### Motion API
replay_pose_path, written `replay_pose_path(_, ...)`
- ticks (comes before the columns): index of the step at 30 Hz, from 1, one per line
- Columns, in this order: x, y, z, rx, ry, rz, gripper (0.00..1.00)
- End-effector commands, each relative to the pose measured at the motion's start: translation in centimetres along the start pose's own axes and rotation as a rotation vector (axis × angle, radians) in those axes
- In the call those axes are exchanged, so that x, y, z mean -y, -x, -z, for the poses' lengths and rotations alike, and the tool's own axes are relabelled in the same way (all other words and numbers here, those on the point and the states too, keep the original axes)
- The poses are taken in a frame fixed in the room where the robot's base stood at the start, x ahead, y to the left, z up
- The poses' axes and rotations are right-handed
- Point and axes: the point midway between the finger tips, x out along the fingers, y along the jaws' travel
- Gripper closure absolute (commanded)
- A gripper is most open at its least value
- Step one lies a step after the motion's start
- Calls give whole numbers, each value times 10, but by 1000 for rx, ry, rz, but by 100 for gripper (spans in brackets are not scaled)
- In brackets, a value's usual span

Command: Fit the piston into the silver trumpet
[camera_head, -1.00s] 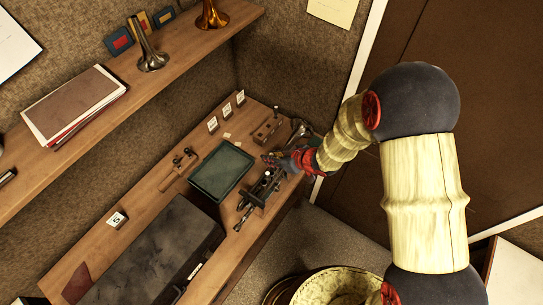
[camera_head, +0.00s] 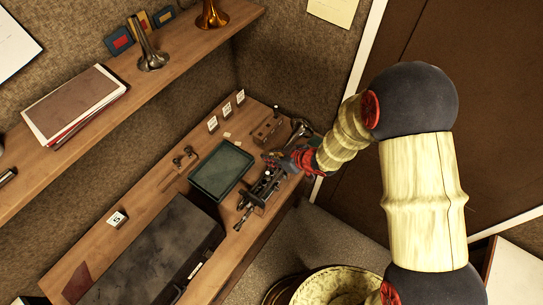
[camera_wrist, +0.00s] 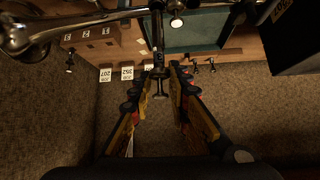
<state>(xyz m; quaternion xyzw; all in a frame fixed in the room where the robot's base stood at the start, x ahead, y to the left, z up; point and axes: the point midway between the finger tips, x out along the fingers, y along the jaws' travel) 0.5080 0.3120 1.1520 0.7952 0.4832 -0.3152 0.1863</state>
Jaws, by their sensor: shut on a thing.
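The silver trumpet (camera_head: 268,184) lies along the front edge of the bench in the head view, its bell (camera_head: 299,128) towards the far right. Its tubing also crosses the top left of the wrist view (camera_wrist: 82,24). My gripper (camera_head: 275,158) is low over the trumpet, beside the green tray. In the wrist view the fingers of my gripper (camera_wrist: 166,73) are closed on the slim piston (camera_wrist: 158,58), which stands out beyond the fingertips close to the trumpet's valve area. Whether its end is inside a valve casing cannot be told; the fingers hide part of it.
The green tray (camera_head: 197,188) sits just left of the trumpet. A dark case (camera_head: 160,255) fills the near left bench. A wooden block (camera_head: 267,131) and small number cards (camera_head: 213,124) stand at the back. A shelf (camera_head: 190,52) overhangs the bench's left side.

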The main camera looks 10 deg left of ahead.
Motion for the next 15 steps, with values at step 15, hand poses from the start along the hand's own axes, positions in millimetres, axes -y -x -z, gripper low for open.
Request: replay_pose_path(15, 0, -9, -9, 0, 0, 0, 100)
